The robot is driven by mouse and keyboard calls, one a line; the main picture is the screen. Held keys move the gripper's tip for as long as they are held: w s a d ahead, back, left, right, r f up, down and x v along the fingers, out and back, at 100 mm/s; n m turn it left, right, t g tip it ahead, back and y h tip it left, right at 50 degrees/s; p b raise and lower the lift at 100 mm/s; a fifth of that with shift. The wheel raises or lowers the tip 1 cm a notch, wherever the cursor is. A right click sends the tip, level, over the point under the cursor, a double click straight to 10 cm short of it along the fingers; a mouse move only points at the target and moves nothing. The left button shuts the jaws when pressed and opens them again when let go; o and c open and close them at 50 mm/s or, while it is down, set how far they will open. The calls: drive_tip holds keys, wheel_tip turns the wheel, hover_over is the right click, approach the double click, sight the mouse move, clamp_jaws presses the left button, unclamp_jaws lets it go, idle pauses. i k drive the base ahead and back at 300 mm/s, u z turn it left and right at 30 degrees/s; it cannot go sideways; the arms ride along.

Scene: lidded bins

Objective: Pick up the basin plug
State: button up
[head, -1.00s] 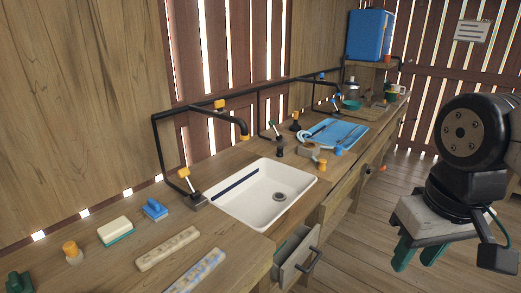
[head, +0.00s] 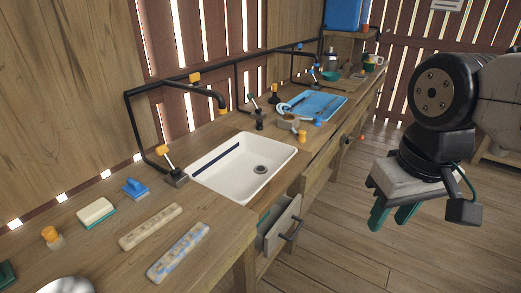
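I cannot tell for sure which thing is the basin plug; several small stopper-like things stand on the bench. One is a short orange piece (head: 302,136) right of the basin, and another is a dark upright piece with an orange top (head: 275,95) behind it. The white basin (head: 215,181) is set in the wooden bench, with a dark bar along its inside and a round grey drain (head: 260,169) that looks uncovered. My gripper (head: 394,217) hangs over the floor right of the bench, its green fingers apart and nothing between them.
A drawer (head: 272,240) stands pulled out below the basin. Black pipes (head: 160,88) and a tap rise behind it. A blue tray (head: 318,104) lies farther along. A sponge (head: 96,212), a blue brush (head: 136,188) and two long strips crowd the near bench. The floor is mostly clear.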

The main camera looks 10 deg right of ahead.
sight(259, 126)
drive_tip(key=z, duration=0.55)
drive_tip(key=k, duration=1.3)
drive_tip(key=z, duration=0.85)
drive_tip(key=i, duration=2.95)
drive_tip(key=u, duration=0.5)
drive_tip(key=i, duration=1)
drive_tip(key=u, duration=1.7)
drive_tip(key=i, duration=0.9)
drive_tip(key=u, duration=0.7)
